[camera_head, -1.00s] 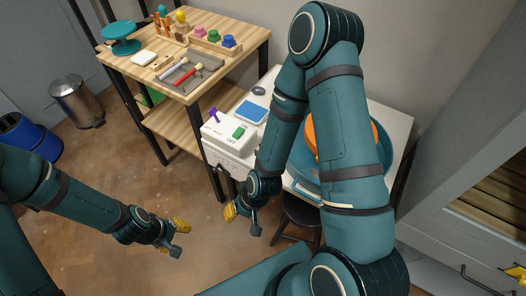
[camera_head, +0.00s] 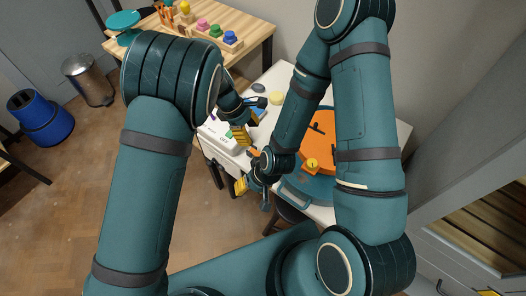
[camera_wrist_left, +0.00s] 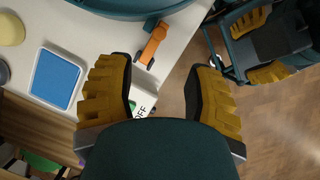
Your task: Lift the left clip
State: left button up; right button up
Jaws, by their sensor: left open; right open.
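An orange clip (camera_wrist_left: 152,45) sits at the rim of the teal basin (camera_wrist_left: 120,8), near the white table's edge, in the left wrist view. It shows as a small orange piece (camera_head: 254,153) in the head view, partly hidden by my right gripper. My left gripper (camera_head: 249,120) is open and empty above the table; in its wrist view (camera_wrist_left: 160,70) the clip lies just beyond and between the fingertips, apart from them. My right gripper (camera_head: 253,192) is open and empty by the table's front edge. It also shows at the top right of the wrist view (camera_wrist_left: 250,42).
An orange disc (camera_head: 322,130) with a yellow knob (camera_head: 312,165) lies in the basin, partly behind my right arm. A white switch box (camera_head: 220,140), a blue pad (camera_wrist_left: 55,78) and a yellow round piece (camera_head: 277,98) are on the table.

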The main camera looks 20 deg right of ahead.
aim_at(260, 153)
pick_arm(q)
jog(key=b+x, duration=0.1)
jog(key=x, duration=1)
jog(key=shift+f, duration=0.25)
grip_shut()
jog(key=shift+b, duration=0.3)
